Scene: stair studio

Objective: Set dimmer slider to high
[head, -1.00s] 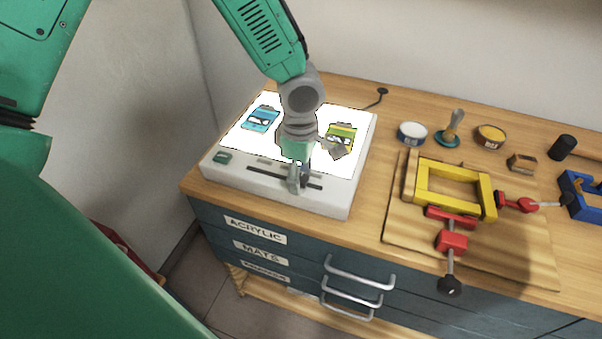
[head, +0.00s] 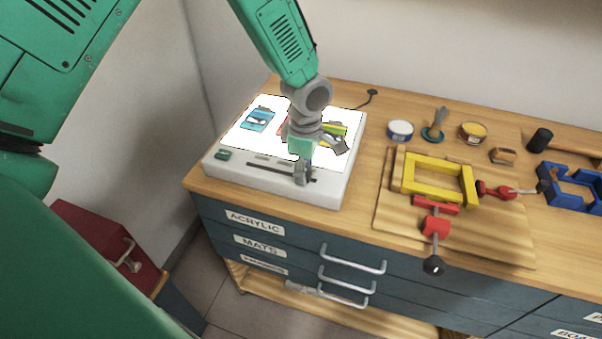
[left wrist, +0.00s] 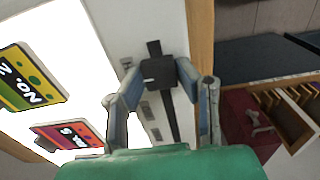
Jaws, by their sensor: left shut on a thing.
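The light box (head: 265,188) sits at the left end of the wooden bench, with its white top panel brightly lit. The dimmer's dark slot (head: 265,170) runs along its front strip. My left gripper (head: 302,178) reaches down over this strip near the slot's right end and hides the knob in the head view. In the left wrist view, the black slider knob (left wrist: 158,71) is between the two fingers of my left gripper (left wrist: 160,80), which is shut on it. A short stretch of slot shows beyond the knob and a longer one on the near side. My right gripper is out of view.
Illustrated cards, including a blue one (head: 258,120), lie on the lit panel. A yellow frame (head: 436,180) with red clamps stands to the right. Drawer handles (head: 352,262) project below the bench.

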